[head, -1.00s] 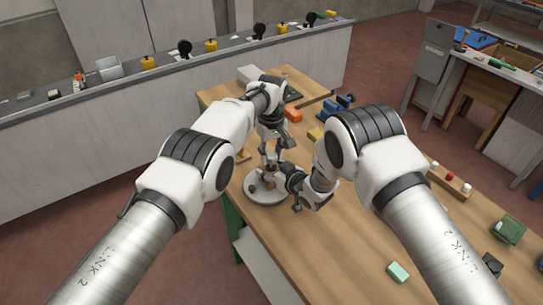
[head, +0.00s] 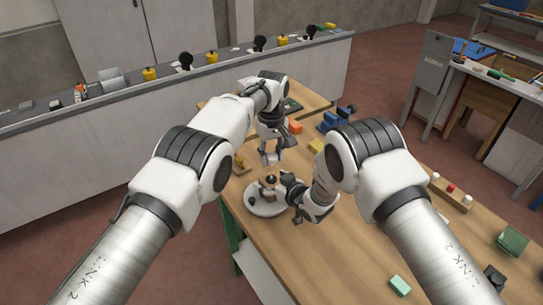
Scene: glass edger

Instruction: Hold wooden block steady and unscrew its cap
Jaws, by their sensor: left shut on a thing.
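The small brown wooden block (head: 267,193) stands on a round pale plate (head: 262,210) on the workbench. A dark round cap (head: 270,179) shows at the top of the block, just below my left fingertips; I cannot tell whether it is clear of the block. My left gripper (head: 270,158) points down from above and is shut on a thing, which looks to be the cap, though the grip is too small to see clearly. My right gripper (head: 283,190) is at the block's right side, and its fingers partly hide it. I cannot tell whether they are closed on it.
A yellow item (head: 316,146), an orange item (head: 295,127) and a blue vise (head: 330,123) lie beyond the plate. A wooden rack (head: 452,193) with pegs, a green box (head: 512,241) and a mint block (head: 400,286) sit at right. The bench front is clear.

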